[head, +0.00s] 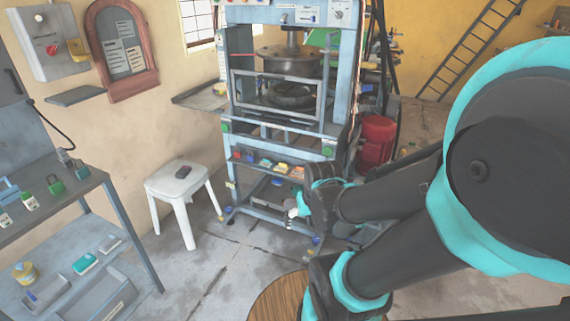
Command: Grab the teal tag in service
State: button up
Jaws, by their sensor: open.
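A teal item with a pale face (85,262) lies on the lower shelf of the grey rack at the left. It is the clearest teal candidate, but I cannot read any wording on it. A smaller teal-grey piece (111,243) lies behind it on the same shelf. My gripper (299,207) is at the far end of my arm, small and partly hidden, in front of the lower part of the press. It looks open, and I see nothing held. It is well to the right of the rack and apart from the teal item.
The blue-grey press (231,113) stands at the centre, with several small coloured pieces (268,163) on its front ledge. A white stool (171,183) holding a dark object stands between rack and press. Floor before the stool is clear.

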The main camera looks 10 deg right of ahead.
aim_at(265, 163)
jog(key=i, duration=0.9)
